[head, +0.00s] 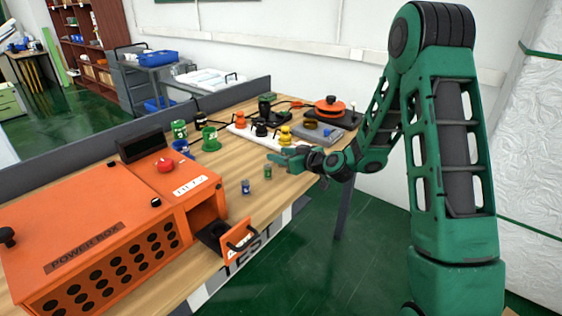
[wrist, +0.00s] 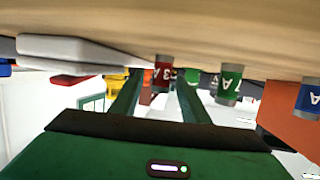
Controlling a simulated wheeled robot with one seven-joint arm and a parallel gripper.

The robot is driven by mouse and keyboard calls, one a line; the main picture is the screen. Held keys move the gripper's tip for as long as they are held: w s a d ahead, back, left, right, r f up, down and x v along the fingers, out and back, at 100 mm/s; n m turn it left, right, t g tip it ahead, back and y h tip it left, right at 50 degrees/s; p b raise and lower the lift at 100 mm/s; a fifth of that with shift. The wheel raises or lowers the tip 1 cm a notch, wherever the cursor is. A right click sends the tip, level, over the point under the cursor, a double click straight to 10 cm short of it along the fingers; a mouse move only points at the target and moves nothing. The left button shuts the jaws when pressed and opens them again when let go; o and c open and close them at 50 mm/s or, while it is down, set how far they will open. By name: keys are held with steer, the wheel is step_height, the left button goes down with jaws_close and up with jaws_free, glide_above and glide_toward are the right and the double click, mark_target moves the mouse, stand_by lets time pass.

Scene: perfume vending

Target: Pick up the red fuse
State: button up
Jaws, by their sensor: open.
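The red fuse (wrist: 163,74), marked 3 A, shows in the wrist view, where the picture is upside down and the tabletop lies along the top. In the head view my gripper (head: 278,159) is low over the table's front edge, and I cannot make out the red fuse there.
A green fuse (wrist: 229,83) and a blue fuse (wrist: 310,96) stand beside the red one. They also show in the head view, green (head: 267,172) and blue (head: 245,187). An orange power box (head: 110,236) with an open drawer (head: 236,240) stands left. A white strip (head: 240,132) lies behind my gripper.

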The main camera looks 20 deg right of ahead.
steer(key=shift+c, duration=0.7)
jaws_close()
